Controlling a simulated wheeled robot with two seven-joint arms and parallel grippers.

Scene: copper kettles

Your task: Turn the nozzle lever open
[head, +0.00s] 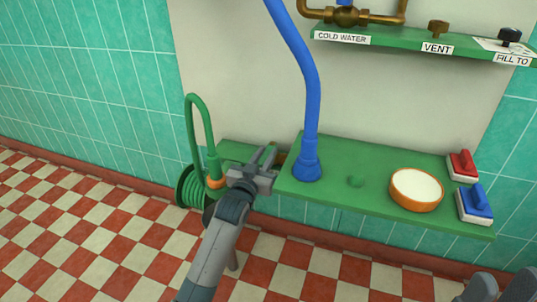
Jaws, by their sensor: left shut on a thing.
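My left gripper (266,156) is at the left part of the green shelf, between the green hose (207,130) and the foot of the blue pipe (308,165). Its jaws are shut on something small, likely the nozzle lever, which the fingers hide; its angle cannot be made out. The green hose arches up and comes down to an orange collar (215,183) just left of the gripper's wrist. A small brownish piece shows just right of the fingertips. Two grey rounded parts at the bottom right corner look like my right gripper (500,289), cut off by the frame.
The green shelf (335,195) holds an orange-rimmed round tub (416,189), a red brush (463,165) and a blue brush (475,203). A coiled hose reel (190,188) is at the left. An upper shelf (420,43) carries brass pipework and knobs. The checkered floor at left is clear.

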